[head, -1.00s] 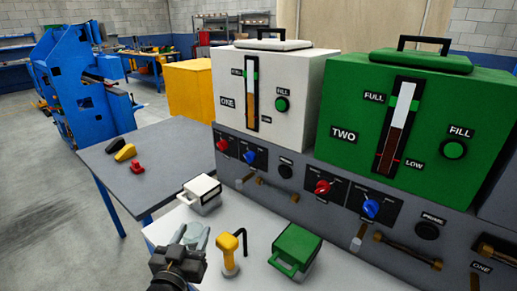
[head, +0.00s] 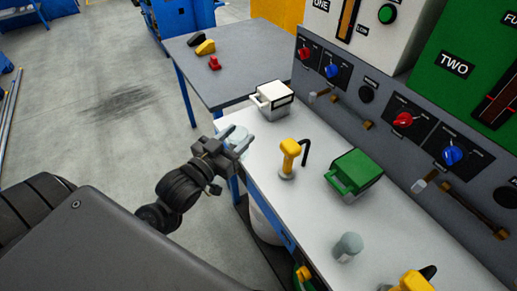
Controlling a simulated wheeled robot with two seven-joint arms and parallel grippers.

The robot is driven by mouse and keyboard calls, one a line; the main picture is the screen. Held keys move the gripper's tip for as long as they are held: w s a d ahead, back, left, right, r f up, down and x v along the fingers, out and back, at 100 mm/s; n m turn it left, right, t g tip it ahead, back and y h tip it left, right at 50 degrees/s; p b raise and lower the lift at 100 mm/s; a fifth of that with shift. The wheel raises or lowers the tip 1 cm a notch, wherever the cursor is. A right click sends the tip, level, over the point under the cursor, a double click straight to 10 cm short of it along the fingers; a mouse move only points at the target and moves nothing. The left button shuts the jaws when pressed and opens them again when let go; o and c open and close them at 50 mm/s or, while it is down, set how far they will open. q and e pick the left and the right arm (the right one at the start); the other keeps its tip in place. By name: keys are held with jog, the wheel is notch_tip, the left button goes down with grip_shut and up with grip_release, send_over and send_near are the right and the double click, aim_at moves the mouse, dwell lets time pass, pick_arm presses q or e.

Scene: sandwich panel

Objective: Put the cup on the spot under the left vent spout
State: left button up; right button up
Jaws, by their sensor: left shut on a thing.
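My left gripper (head: 226,146) is shut on a pale, see-through cup (head: 238,135), at the left edge of the white bench (head: 262,150). The gripper's fingers partly hide the cup, and I cannot tell whether it touches the bench. I cannot tell which is the left vent spout, and no marked spot is clear. My right gripper is not in view.
On the bench stand a white box (head: 270,97), a yellow-handled fixture (head: 289,158), a green box (head: 354,173) and a grey cylinder (head: 347,247). A grey table (head: 225,50) with small coloured pieces adjoins behind.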

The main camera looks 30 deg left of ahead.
pick_arm(q)
jog(key=shift+w, duration=0.1)
jog(key=w+f, duration=0.4)
jog(key=w+a+f, duration=0.1)
jog(key=w+f, duration=0.3)
jog(key=w, duration=0.1)
jog(key=w+f+p, duration=0.1)
jog(key=w+f, duration=0.3)
jog(key=w, duration=0.1)
jog(key=shift+a, duration=0.25)
jog(key=shift+s+f, duration=0.1)
jog(key=shift+f, duration=0.35)
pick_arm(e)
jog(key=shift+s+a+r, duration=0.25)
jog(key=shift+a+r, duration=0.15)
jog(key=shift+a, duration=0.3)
